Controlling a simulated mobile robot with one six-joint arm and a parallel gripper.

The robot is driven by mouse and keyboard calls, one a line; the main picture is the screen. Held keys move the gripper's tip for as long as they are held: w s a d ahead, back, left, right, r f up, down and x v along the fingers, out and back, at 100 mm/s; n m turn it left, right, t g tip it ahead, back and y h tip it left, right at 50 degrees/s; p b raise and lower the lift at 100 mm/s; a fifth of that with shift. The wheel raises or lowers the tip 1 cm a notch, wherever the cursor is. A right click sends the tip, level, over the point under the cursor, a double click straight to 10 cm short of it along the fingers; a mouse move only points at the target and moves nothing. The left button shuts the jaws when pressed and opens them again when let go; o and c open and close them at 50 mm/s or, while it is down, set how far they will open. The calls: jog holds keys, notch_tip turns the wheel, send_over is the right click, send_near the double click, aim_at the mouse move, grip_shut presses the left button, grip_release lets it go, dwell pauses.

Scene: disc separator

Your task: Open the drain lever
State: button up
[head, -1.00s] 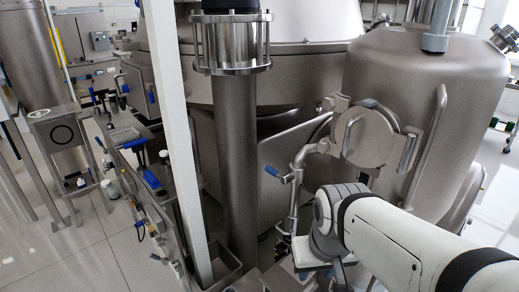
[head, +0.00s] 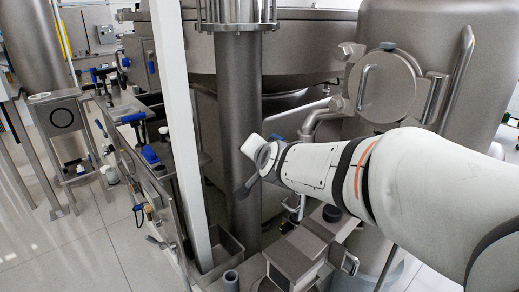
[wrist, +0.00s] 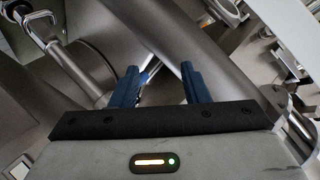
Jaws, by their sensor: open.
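A blue-handled lever (head: 277,138) on the bent metal pipe (head: 316,118) beside the tank shows only as a small blue bit behind my arm in the head view; I cannot tell its position. My gripper (head: 243,190) is near the grey column, at the end of my white arm, to the lower left of that blue bit. In the wrist view my gripper (wrist: 160,70) has its two dark blue fingers apart. Nothing is held between them. A small bright blue spot (wrist: 146,77) shows near the left finger; I cannot tell whether it is the lever.
A thick grey column (head: 237,110) and a white post (head: 178,120) stand left of my arm. The large tank (head: 440,90) with a round hatch (head: 385,88) is behind it. A bench with blue-handled parts (head: 150,155) is at left. Open floor (head: 110,240) lies at lower left.

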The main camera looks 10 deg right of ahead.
jog(key=w+d+f+m+t+h+b, duration=0.1)
jog(key=w+d+m+h+b, duration=0.1)
jog(key=w+m+h+b, duration=0.2)
jog(key=w+d+f+m+t+h+b, duration=0.1)
jog(key=w+d+m+h+b, duration=0.1)
jog(key=w+m+h+b, duration=0.2)
jog(key=w+d+f+m+t+h+b, duration=0.1)
jog(key=w+d+m+h+b, duration=0.2)
jog(key=m, duration=0.5)
jog(key=shift+w+d+f+t+h+b, duration=0.15)
jog(key=shift+w+h+b, duration=0.3)
jog(key=shift+w, duration=0.45)
jog(key=shift+w+a+f+t+h+b, duration=0.15)
jog(key=shift+w+f+h+b, duration=0.15)
jog(key=shift+w+b, duration=0.4)
jog(key=shift+w+d+r, duration=0.1)
jog(key=shift+w, duration=0.05)
grip_shut()
